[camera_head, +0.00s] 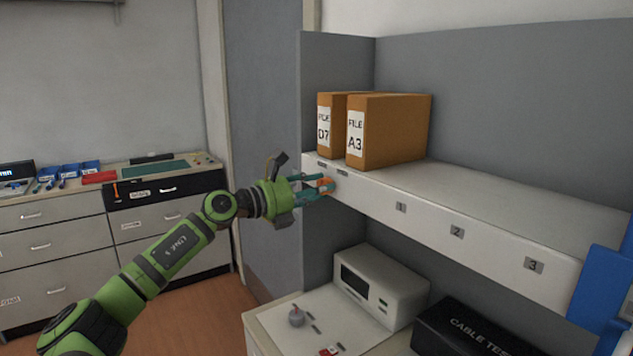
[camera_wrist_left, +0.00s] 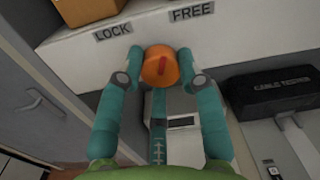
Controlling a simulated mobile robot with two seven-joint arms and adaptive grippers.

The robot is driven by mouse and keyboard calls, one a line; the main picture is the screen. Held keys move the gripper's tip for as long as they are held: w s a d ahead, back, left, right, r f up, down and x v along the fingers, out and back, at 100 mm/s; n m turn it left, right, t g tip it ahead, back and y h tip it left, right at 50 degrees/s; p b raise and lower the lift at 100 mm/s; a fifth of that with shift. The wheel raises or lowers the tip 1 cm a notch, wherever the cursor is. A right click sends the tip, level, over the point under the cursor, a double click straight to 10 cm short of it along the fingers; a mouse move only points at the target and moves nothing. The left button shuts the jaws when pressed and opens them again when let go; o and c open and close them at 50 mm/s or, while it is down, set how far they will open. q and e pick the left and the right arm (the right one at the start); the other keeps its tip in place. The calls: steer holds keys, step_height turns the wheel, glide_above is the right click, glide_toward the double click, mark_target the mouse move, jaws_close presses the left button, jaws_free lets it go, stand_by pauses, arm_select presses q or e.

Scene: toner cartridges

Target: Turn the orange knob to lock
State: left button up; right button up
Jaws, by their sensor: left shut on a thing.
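The orange knob (camera_head: 326,185) is on the front edge of the white shelf (camera_head: 430,215), near its left end. My right gripper is not in view.
Two orange file boxes (camera_head: 392,131) stand on the shelf above the knob. Below are a white device (camera_head: 385,285) and a black cable tester box (camera_head: 465,330). A blue part (camera_head: 600,285) is at the shelf's right end. Drawers (camera_head: 50,240) stand at the left.

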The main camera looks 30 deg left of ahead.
arm_select(q)
steer(key=n+p, duration=0.1)
steer(key=n, duration=0.1)
steer(key=n+p, duration=0.4)
steer(key=shift+r+n, duration=0.3)
steer(key=shift+n, duration=0.1)
steer(key=n+p, duration=0.3)
steer(key=shift+f+n+y+p, duration=0.15)
steer(key=shift+n+y+p, duration=0.15)
steer(key=shift+n+p, duration=1.3)
steer(key=shift+n+b, duration=0.35)
steer(key=shift+n, duration=0.15)
steer(key=o, duration=1.1)
steer(key=shift+o, duration=0.2)
steer(key=shift+f, duration=0.1)
